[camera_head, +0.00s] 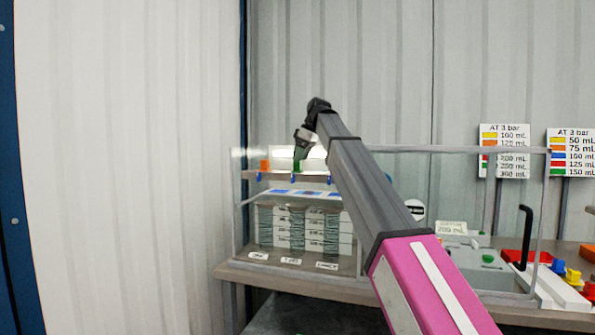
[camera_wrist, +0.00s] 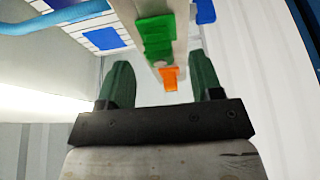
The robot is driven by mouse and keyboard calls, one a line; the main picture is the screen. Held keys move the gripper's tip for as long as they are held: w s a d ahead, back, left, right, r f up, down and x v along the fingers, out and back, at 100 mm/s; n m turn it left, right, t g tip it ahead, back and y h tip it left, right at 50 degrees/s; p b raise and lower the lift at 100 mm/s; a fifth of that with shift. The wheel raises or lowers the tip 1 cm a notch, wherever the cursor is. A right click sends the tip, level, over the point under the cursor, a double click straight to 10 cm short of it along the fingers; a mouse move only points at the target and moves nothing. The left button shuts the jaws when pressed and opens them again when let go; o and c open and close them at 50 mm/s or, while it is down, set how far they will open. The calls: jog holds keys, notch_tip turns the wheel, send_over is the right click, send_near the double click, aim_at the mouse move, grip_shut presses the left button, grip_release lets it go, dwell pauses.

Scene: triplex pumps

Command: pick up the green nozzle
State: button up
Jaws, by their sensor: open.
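The green nozzle (camera_head: 297,166) sits on a narrow rail at the top of the clear-walled stand in the head view. It also shows in the wrist view (camera_wrist: 156,37), on the pale rail just beyond my fingers. My gripper (camera_head: 300,155) is right at the green nozzle in the head view, pointing down. In the wrist view my gripper (camera_wrist: 160,62) is open, with dark green fingers spread apart and nothing held. An orange nozzle (camera_wrist: 168,78) shows between the fingers in that view. Whether a finger touches the green nozzle cannot be told.
The orange nozzle (camera_head: 265,165) stands left of the green one on the rail (camera_head: 252,176). Blue pieces (camera_head: 331,180) hang under the rail. Clear panels and a frame surround the stand. Colored parts (camera_head: 573,277) lie on the bench at right.

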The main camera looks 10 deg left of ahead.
aim_at(297, 163)
jog(key=x, duration=0.3)
jog(key=shift+f, duration=0.25)
jog(key=c, duration=0.7)
jog(key=shift+c, duration=0.2)
